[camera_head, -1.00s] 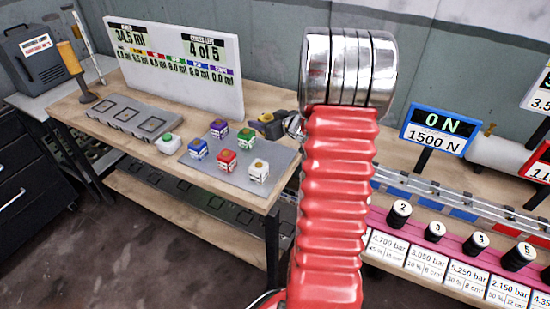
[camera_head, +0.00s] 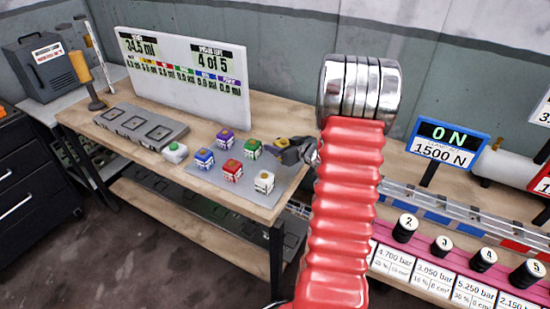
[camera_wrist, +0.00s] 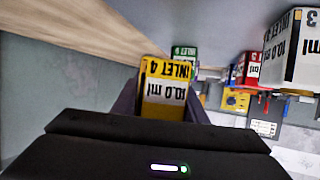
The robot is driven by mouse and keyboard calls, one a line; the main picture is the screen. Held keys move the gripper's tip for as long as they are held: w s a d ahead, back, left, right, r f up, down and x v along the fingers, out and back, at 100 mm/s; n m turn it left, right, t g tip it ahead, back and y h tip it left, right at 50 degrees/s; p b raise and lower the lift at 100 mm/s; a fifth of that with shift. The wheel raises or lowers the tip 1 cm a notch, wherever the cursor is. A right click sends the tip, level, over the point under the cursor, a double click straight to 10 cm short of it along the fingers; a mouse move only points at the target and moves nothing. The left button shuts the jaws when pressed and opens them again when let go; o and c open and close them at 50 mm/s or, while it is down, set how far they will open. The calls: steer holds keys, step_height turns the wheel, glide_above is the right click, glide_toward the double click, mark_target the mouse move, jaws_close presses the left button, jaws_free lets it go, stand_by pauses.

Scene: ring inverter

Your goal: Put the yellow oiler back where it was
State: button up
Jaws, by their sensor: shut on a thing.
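The yellow oiler, labelled INLET 4 and 10.0 ml, shows between the jaws of my gripper (camera_wrist: 165,95) in the wrist view; its yellow top (camera_wrist: 168,68) and white label are visible. In the head view my gripper (camera_head: 292,150) is beside the right side of the grey mat (camera_head: 215,176), right of the green oiler (camera_head: 252,148), and my arm partly hides it. Only a small yellow patch (camera_head: 282,143) shows there. I cannot tell whether the oiler touches the mat. Purple (camera_head: 225,138), blue (camera_head: 204,159), red (camera_head: 232,171) and white (camera_head: 264,182) oilers stand on the mat.
A grey three-slot block (camera_head: 142,126) lies left of the mat, with a white and green piece (camera_head: 175,152) by it. A display board (camera_head: 185,68) stands behind. A rail bench with black knobs (camera_head: 405,229) and a blue-framed sign (camera_head: 446,143) is on the right.

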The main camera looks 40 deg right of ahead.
mark_target(277, 161)
steer(key=shift+f, duration=0.5)
steer(key=shift+f, duration=1.85)
steer(key=shift+f, duration=0.15)
steer(key=o, duration=1.1)
